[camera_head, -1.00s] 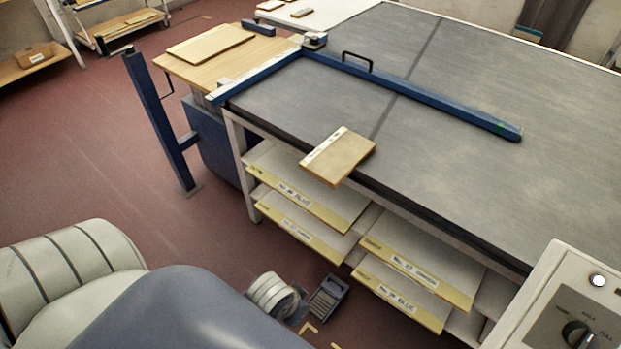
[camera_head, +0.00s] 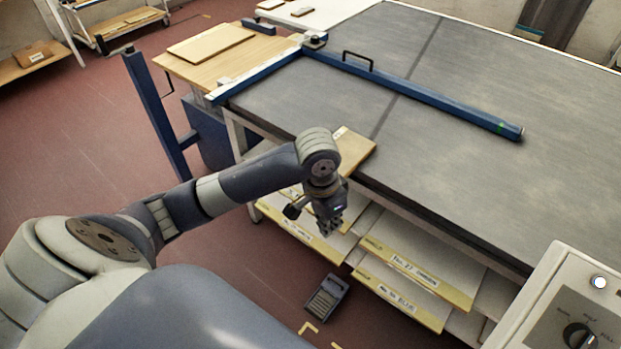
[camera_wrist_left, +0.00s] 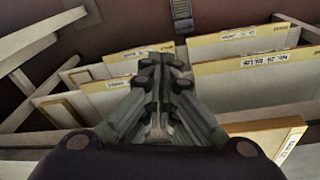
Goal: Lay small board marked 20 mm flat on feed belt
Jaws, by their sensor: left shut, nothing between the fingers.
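The small board (camera_head: 357,150) is a tan slab lying on the near edge of a wide dark grey surface (camera_head: 480,95), probably the feed belt, and overhanging it. My left arm covers its left part in the head view, and I cannot read its marking. A tan board with a white label shows at the lower right of the left wrist view (camera_wrist_left: 265,132), likely the same one. My left gripper (camera_head: 333,230) is shut and empty, pointing down in front of the grey surface's edge, beside the board. It also shows in the left wrist view (camera_wrist_left: 160,72). My right gripper is not in view.
A blue bar (camera_head: 430,95) with a black handle lies across the grey surface. Labelled, yellow-edged shelf boards (camera_head: 400,255) stick out below. A wooden side table (camera_head: 185,70) holds another board at the left. A control box (camera_head: 560,310) stands at lower right.

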